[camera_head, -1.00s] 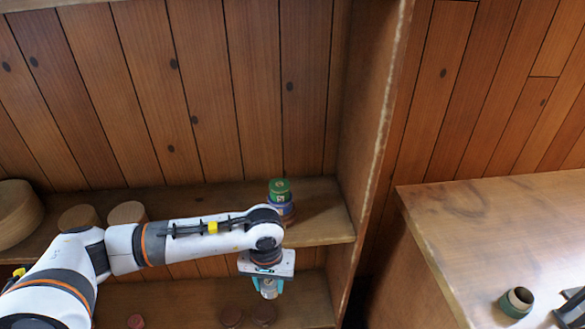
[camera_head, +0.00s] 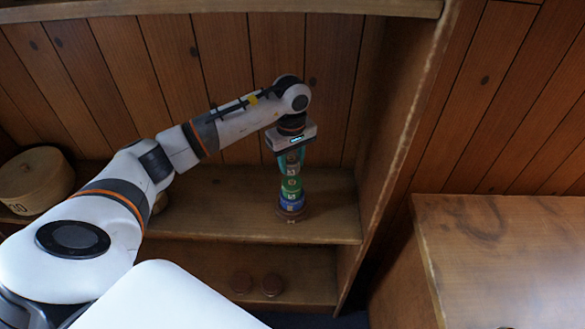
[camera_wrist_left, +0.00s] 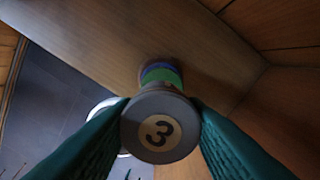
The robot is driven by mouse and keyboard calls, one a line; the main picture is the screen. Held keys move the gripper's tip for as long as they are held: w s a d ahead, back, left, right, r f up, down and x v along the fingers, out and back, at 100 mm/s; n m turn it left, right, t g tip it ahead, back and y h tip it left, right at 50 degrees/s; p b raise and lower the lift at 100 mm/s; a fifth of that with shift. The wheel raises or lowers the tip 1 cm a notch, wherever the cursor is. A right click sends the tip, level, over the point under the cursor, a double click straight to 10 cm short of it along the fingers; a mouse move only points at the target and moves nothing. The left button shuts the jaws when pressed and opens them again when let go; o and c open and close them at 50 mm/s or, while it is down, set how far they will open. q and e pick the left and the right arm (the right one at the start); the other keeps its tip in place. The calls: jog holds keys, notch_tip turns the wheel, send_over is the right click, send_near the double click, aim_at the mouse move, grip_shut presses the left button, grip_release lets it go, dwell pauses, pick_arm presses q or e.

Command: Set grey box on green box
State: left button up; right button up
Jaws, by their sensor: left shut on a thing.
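My left gripper (camera_head: 291,158) is shut on the round grey box (camera_head: 291,170) above the middle shelf. In the left wrist view, the grey box (camera_wrist_left: 160,127) shows a "3" on its lid between the teal fingers. The green box (camera_head: 291,186) is directly below it, on top of a blue box (camera_head: 291,202) in a stack on the shelf. The green box also shows behind the grey one in the wrist view (camera_wrist_left: 168,78). The boxes look lined up and very close; I cannot tell whether they touch. My right gripper is not in view.
The stack stands on the middle shelf (camera_head: 230,217), near the cabinet's right side wall (camera_head: 400,130). A large round wooden box (camera_head: 35,182) is at the far left. A wooden counter (camera_head: 510,250) is at right.

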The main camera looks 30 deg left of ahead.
aim_at(292, 182)
pick_arm(q)
jog(key=shift+f, duration=0.65)
notch_tip(292, 182, down, 3)
jog(key=shift+w+f+p, duration=0.1)
jog(key=shift+p, duration=0.55)
jog(key=shift+f, duration=0.1)
jog(key=shift+f+b, duration=0.15)
jog(key=shift+b, duration=0.15)
jog(key=o, duration=0.9)
jog(key=shift+o, duration=0.2)
